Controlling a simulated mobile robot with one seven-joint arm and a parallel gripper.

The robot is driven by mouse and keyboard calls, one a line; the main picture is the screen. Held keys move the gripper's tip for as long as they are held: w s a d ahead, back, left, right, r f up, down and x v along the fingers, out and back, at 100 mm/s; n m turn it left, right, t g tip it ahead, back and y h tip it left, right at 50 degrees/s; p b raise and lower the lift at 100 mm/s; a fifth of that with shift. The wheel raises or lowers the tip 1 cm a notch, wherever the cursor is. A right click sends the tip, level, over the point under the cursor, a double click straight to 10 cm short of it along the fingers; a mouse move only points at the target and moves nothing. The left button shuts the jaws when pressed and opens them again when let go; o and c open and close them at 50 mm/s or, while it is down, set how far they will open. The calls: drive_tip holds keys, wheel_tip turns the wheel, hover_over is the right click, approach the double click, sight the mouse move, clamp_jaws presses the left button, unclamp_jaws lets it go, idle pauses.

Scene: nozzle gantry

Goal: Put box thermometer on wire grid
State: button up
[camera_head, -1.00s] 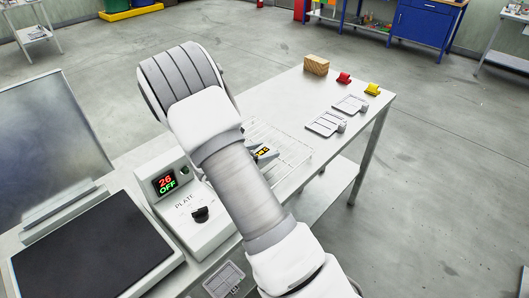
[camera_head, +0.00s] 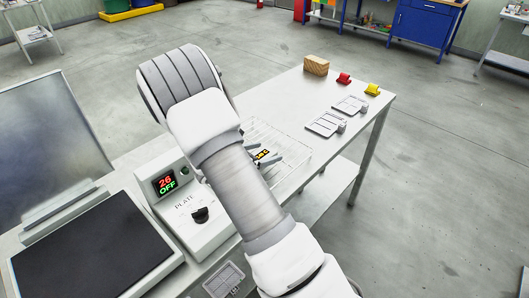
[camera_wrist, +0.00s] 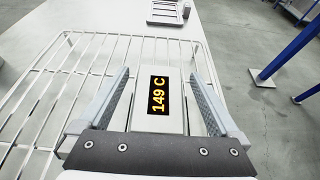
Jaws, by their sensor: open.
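The box thermometer (camera_wrist: 158,100) is a pale box with a dark display reading 149 C in yellow. In the wrist view it lies between the two fingers of my gripper (camera_wrist: 159,74), which are open with a gap on either side of the box. The wire grid (camera_wrist: 48,88) spreads beneath and around it, and the box appears to rest on its wires. In the head view the thermometer's display (camera_head: 262,155) shows beside my gripper (camera_head: 267,158), low over the wire grid (camera_head: 297,150). My arm hides part of the grid there.
The hot plate (camera_head: 90,250) has a control box (camera_head: 190,205) reading 26 and OFF, left of my arm. Two flat grey plates (camera_head: 326,123) (camera_head: 350,104), a wooden block (camera_head: 316,65), a red piece (camera_head: 343,78) and a yellow piece (camera_head: 372,89) lie at the table's far end.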

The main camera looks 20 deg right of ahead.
drive_tip(key=v, duration=1.1)
drive_tip(key=shift+s+a, duration=0.1)
drive_tip(key=shift+a, duration=0.15)
drive_tip(key=s+d+r+m+g+y, duration=0.1)
drive_tip(key=s+r+m+g+y, duration=0.2)
drive_tip(key=s+r+m+y, duration=0.9)
drive_tip(key=s+a+r+m+t, duration=0.1)
drive_tip(key=s+a+r+m, duration=0.1)
drive_tip(key=s+m, duration=0.3)
drive_tip(key=s+a+r+m+t, duration=0.2)
drive_tip(key=s+r+m, duration=0.3)
drive_tip(key=s, duration=0.3)
drive_tip(key=shift+a+t, duration=0.3)
drive_tip(key=shift+a, duration=0.35)
drive_tip(key=shift+s+r, duration=0.1)
